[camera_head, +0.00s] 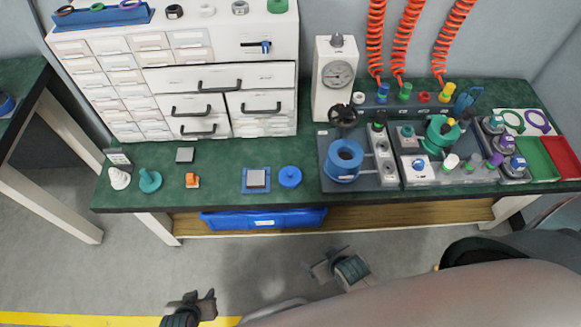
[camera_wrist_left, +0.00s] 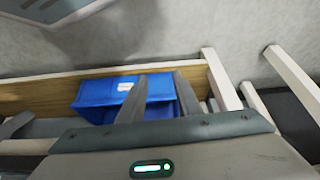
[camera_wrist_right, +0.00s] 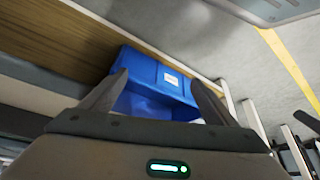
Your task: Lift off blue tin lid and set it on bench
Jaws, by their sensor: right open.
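A round blue lid-like piece with a small raised knob (camera_head: 290,176) sits near the front edge of the green bench top (camera_head: 220,194), left of the dark press base. From above I cannot tell how much tin is under it. My left gripper (camera_head: 202,297) is low in front of the bench, over the floor, with its fingers apart and nothing between them. My right gripper (camera_head: 328,265) is also in front of the bench, nearer to it, open and empty. Both are well away from the blue lid. Neither wrist view shows the lid.
Front-left bench has free room.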

